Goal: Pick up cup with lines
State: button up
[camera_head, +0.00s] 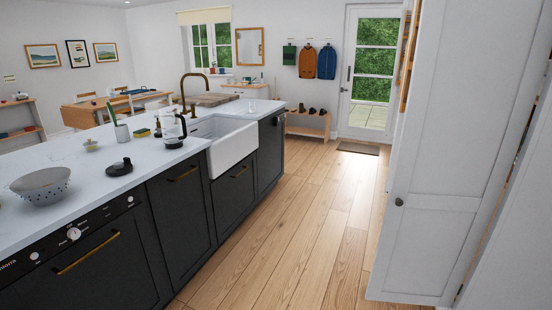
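I cannot make out a cup with lines in the head view. A small pale pot or cup (122,132) with a green stem or handle rising from it stands on the white counter (60,160). It is too small to tell whether it has lines. A clear glass jug or kettle (170,127) with a black base and handle stands to its right, near the sink. My gripper is not in view.
A grey colander (41,186) and a dark round object (119,167) sit on the counter. A white sink (231,148) with a brass tap (184,88) lies beyond. The wood floor (280,210) is clear. A white cupboard door (425,225) stands open at right.

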aim_at(252, 105)
jog(key=i+j+u, duration=0.4)
jog(key=i, duration=0.6)
jog(key=i+l+u, duration=0.1)
jog(key=i+u, duration=0.25)
jog(key=i, duration=0.65)
jog(key=i+z, duration=0.2)
jog(key=i, duration=0.3)
jog(key=i+z, duration=0.25)
jog(key=i, duration=0.2)
jog(key=i+j+z, duration=0.2)
jog(key=i, duration=0.3)
jog(key=i+j+z, duration=0.25)
jog(key=i, duration=0.2)
jog(key=i+l+z, duration=0.3)
jog(key=i, duration=0.55)
jog(key=i+j+z, duration=0.1)
jog(key=i+z, duration=0.2)
jog(key=i, duration=0.55)
jog(key=i+j+z, duration=0.3)
jog(key=i, duration=0.55)
jog(key=i+u, duration=0.15)
jog(key=u, duration=0.2)
jog(key=i+l+u, duration=0.15)
jog(key=u, duration=0.55)
jog(key=l+u, duration=0.15)
jog(key=u, duration=0.7)
jog(key=l+u, duration=0.15)
jog(key=u, duration=0.7)
jog(key=l, duration=0.1)
